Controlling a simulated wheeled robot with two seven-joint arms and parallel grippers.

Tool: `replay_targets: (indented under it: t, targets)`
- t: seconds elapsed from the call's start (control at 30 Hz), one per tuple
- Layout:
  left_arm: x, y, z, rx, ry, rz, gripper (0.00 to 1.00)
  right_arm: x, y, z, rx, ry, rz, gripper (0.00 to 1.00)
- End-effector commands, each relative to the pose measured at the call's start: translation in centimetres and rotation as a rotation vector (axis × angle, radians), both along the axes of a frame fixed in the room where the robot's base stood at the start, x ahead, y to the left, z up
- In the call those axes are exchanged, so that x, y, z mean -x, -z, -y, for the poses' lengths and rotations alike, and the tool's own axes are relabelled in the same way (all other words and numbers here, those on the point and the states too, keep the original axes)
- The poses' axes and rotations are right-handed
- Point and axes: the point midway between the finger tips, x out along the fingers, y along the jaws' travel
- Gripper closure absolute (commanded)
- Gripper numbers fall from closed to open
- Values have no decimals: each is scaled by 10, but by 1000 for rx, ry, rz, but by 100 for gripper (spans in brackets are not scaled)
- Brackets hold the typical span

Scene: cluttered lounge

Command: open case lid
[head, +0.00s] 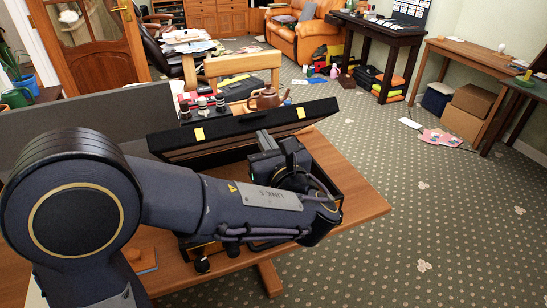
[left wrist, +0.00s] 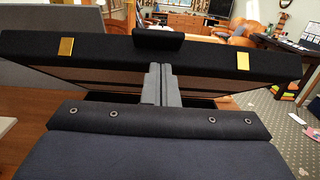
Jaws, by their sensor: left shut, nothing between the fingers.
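The black case stands on the wooden table, and its body (head: 329,178) is mostly hidden by my left arm. Its lid (head: 235,129) is raised and tilted, with two gold latch plates on its front edge and its brown-lined underside partly showing. The lid (left wrist: 120,53) spans the left wrist view, with a black handle (left wrist: 158,38) at the middle of its edge. My left gripper (head: 264,138) is shut and empty. Its grey fingers (left wrist: 163,85) point at the lid's underside; I cannot tell whether they touch it. My right gripper is not in view.
The wooden table (head: 362,200) has bare room to the right of the case. A grey panel (head: 75,130) stands at the left. A brown teapot (head: 264,98) and dark bottles are behind the lid, near a wooden chair (head: 240,66).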

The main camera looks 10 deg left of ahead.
Motion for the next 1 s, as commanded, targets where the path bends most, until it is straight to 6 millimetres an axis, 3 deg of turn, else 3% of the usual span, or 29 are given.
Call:
replay_targets:
  t: [0.2,0.67,0.87,1.0]
  targets:
    - [-11,-16,-8,1,-3,-1,100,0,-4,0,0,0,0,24]
    - [-13,-19,-9,2,-2,-4,100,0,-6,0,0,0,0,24]
    - [-20,-34,-14,20,-3,-30,100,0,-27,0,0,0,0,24]
    - [-32,-54,-23,52,-6,-75,100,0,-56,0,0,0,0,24]
